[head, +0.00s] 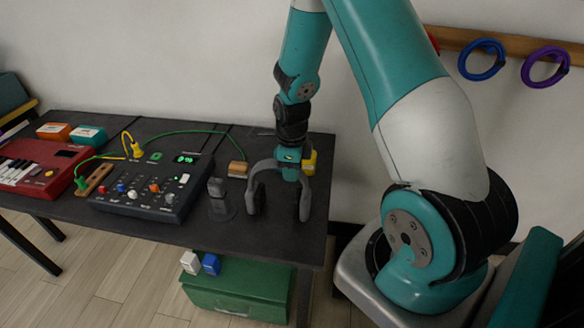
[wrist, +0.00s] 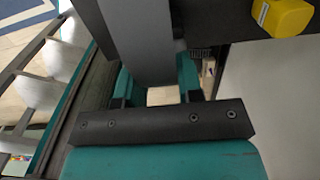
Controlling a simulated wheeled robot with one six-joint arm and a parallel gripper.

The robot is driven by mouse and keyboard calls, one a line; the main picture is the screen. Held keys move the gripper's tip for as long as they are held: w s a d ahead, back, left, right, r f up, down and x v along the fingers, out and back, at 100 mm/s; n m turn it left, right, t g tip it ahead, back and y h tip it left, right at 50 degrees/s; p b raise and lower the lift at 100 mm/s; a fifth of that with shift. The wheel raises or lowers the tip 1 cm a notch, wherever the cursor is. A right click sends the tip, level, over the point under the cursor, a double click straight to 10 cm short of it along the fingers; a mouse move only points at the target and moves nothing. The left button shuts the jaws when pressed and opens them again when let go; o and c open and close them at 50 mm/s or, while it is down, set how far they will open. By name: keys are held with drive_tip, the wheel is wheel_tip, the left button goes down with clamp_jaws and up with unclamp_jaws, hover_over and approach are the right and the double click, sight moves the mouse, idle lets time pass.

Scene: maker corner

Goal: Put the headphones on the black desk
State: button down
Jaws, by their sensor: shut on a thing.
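The grey headphones (head: 255,192) hang upright under my gripper (head: 289,172), over the right end of the black desk (head: 190,236). My gripper is shut on the headband. Their ear cups point down at the desk top; I cannot tell whether they touch it. In the wrist view, the grey band of the headphones (wrist: 145,45) passes between the teal fingers of my gripper (wrist: 156,80). The cups are hidden there.
A black mixer (head: 143,198) with cables, a dark small stand (head: 218,198) and a wooden block (head: 238,169) are left of the headphones. A yellow object (head: 310,161) is just behind my gripper; it also shows in the wrist view (wrist: 282,16). A red keyboard (head: 45,165) is farther left.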

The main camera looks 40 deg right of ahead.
drive_tip(key=shift+f, duration=0.2)
drive_tip(key=c, duration=0.8)
unclamp_jaws()
drive_tip(key=shift+r, duration=0.1)
wheel_tip(320, 180, up, 12)
drive_tip(key=f+b, duration=0.1)
drive_tip(key=s+a+r+n, duration=0.2)
drive_tip(key=a+r+n, duration=0.3)
drive_tip(key=a+n, duration=0.25)
drive_tip(key=s+a+r+n+y, duration=0.1)
drive_tip(key=s+a+r+n, duration=0.1)
drive_tip(key=s+a+n, duration=0.3)
drive_tip(key=s+a+r+n+y, duration=0.1)
drive_tip(key=s+a+r+n, duration=0.2)
drive_tip(key=n, duration=1)
drive_tip(key=s+a+r+n+y, duration=0.2)
drive_tip(key=s+a+n, duration=0.7)
drive_tip(key=n, duration=0.1)
drive_tip(key=shift+s+a+r, duration=0.1)
drive_tip(key=shift+a+r, duration=0.1)
drive_tip(key=shift+r, duration=0.2)
